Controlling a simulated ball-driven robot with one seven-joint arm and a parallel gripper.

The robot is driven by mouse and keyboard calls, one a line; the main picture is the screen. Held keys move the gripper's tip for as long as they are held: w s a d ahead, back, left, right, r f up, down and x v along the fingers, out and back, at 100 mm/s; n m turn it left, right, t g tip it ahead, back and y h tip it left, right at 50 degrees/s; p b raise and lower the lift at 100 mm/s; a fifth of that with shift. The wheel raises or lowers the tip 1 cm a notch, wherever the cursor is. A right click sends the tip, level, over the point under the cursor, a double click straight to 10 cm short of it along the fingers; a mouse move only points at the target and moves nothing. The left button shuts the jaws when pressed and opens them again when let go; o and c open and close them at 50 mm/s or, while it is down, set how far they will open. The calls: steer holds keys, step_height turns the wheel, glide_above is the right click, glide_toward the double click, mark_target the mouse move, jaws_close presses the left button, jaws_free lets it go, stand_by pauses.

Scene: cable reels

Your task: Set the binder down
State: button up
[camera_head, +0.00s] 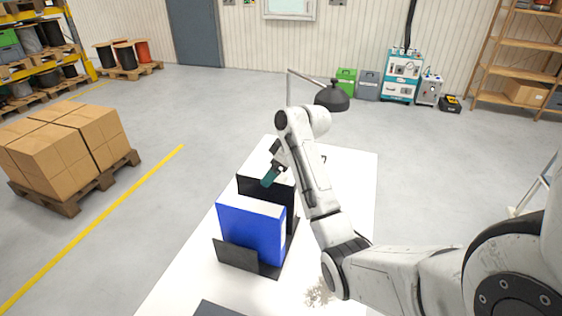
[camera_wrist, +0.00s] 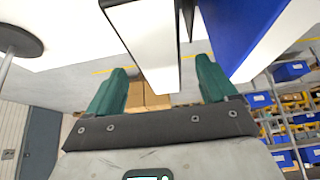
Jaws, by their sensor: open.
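A black binder (camera_head: 255,190) with a pale edge stands upright in a black holder (camera_head: 237,257) on the white table. A blue binder (camera_head: 250,230) stands upright in front of it in the same holder. My gripper (camera_head: 270,178) is at the top of the black binder. In the wrist view, the green fingers of my gripper (camera_wrist: 160,78) are spread apart. A white face with dark borders (camera_wrist: 150,45), seemingly the black binder's edge, reaches between them. The blue binder also shows there at the right (camera_wrist: 240,30). Whether a finger touches the binder I cannot tell.
A dark lamp (camera_head: 331,96) on a thin stand is at the table's far end. Pale crumbs (camera_head: 318,293) lie near the front, and a dark flat item (camera_head: 215,309) is at the bottom edge. The white table (camera_head: 190,275) is clear left of the holder.

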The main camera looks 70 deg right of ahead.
steer(key=v, duration=0.5)
steer(key=shift+s+r, duration=0.15)
steer(key=shift+r, duration=0.15)
